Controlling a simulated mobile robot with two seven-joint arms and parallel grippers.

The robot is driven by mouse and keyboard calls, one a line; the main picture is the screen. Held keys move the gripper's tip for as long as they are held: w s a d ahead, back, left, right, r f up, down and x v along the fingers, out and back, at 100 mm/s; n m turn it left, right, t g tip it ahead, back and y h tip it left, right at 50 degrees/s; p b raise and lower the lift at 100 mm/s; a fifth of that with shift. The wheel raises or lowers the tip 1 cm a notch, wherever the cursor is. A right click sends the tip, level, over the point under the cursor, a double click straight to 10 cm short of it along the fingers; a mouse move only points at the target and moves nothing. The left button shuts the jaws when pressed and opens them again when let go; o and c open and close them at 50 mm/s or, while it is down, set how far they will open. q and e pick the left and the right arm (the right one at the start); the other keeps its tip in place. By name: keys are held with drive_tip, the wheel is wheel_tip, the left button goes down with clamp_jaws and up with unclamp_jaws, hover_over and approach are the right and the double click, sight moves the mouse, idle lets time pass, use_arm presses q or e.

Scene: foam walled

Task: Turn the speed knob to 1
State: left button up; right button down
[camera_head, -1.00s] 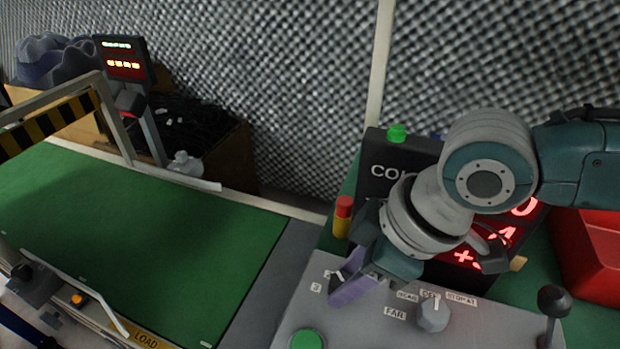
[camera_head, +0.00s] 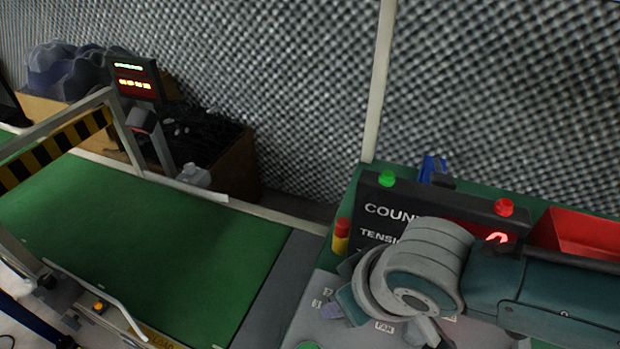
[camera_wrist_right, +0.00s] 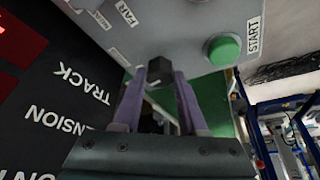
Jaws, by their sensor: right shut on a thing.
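My left gripper is in neither view.
A green START button (camera_wrist_right: 223,50) is close to the gripped knob. A black display box (camera_head: 375,195) stands behind the panel, with a red-yellow post (camera_head: 341,236) beside it. A red bin (camera_head: 580,235) is at the right. A green conveyor belt (camera_head: 150,240) lies left.

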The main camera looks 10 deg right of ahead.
drive_tip(key=shift+a+m+h+p, duration=0.1)
drive_tip(key=shift+m+h+p, duration=0.3)
drive_tip(key=shift+m, duration=0.7)
drive_tip(key=shift+t, duration=0.3)
drive_tip(key=shift+c, duration=2.2)
unclamp_jaws()
drive_tip(key=p+v, duration=0.6)
drive_tip(key=v, duration=0.4)
